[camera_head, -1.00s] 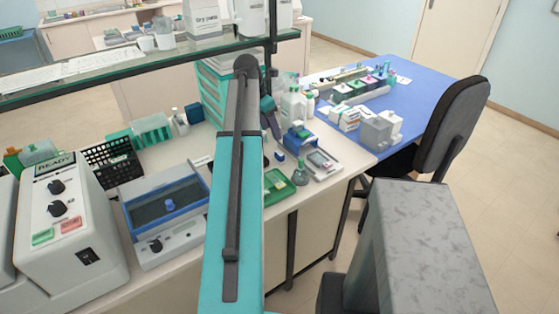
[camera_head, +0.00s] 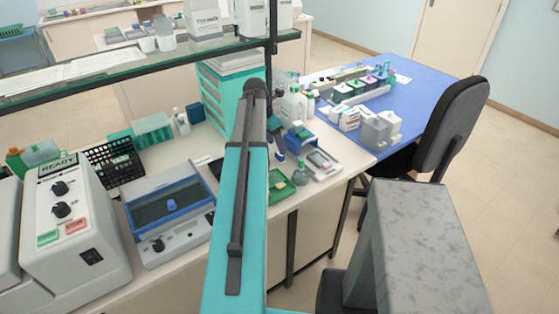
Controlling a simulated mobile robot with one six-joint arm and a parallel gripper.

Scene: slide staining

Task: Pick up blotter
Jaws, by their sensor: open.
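My gripper (camera_head: 279,157) is low over the bench, just past the end of my teal arm, and is small in the picture. Its jaws are open. A small dark blue block stood on the bench at this spot; the gripper now covers most or all of it. No blotter can be named for certain; a blue-topped item (camera_head: 301,138) stands just right of the gripper. Whether the jaws touch anything is too small to tell.
A green tray (camera_head: 279,187) and a grey-green flask (camera_head: 301,174) are in front of the gripper. A flat grey device (camera_head: 323,162) lies to the right. White bottles (camera_head: 294,103) stand behind. A glass shelf (camera_head: 130,62) hangs over the bench at left.

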